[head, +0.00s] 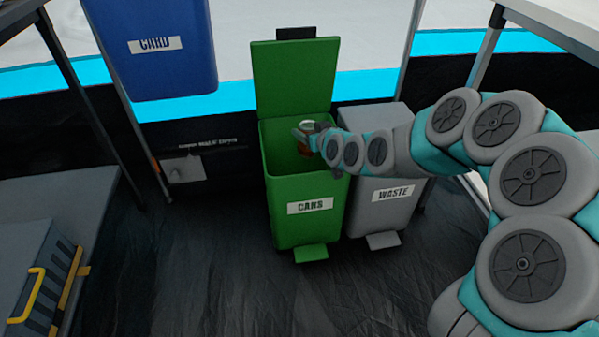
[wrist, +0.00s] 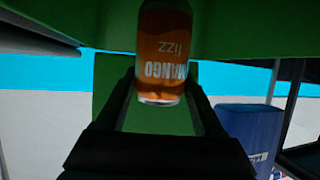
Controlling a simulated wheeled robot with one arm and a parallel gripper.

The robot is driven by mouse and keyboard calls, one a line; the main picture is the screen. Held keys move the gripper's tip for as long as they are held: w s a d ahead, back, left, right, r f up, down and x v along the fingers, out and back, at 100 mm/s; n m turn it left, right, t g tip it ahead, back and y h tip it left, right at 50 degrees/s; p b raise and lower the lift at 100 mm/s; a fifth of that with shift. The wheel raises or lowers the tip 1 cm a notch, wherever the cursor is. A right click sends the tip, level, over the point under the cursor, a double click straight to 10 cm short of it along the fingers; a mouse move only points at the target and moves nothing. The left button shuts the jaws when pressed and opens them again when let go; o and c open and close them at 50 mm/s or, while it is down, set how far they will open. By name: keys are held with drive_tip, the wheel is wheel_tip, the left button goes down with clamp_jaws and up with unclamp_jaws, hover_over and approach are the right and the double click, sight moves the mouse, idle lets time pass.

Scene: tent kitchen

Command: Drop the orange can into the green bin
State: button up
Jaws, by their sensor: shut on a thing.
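The orange can (wrist: 163,50), printed "MANGO fizz", sits between the fingers of my gripper (wrist: 163,88) in the wrist view, its print upside down. In the head view my gripper (head: 309,137) is shut on the can (head: 304,148), which shows small and partly hidden. Both are at the mouth of the green bin (head: 285,220), labelled "CANS". Its lid (head: 295,75) stands open at the back. How far the can is below the rim is hard to tell.
A grey "WASTE" bin (head: 385,215) stands just right of the green bin. A blue "CARD" bin (head: 160,60) is at the upper left. A blue case (head: 38,265) with a yellow handle lies at the lower left. Dark floor is clear in front.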

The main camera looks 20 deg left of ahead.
drive_tip(key=o, duration=1.3)
drive_tip(key=v, duration=0.7)
drive_tip(key=shift+s+d+p, duration=0.25)
drive_tip(key=shift+d+p, duration=0.05)
drive_tip(key=shift+p, duration=0.15)
drive_tip(key=shift+r, duration=0.15)
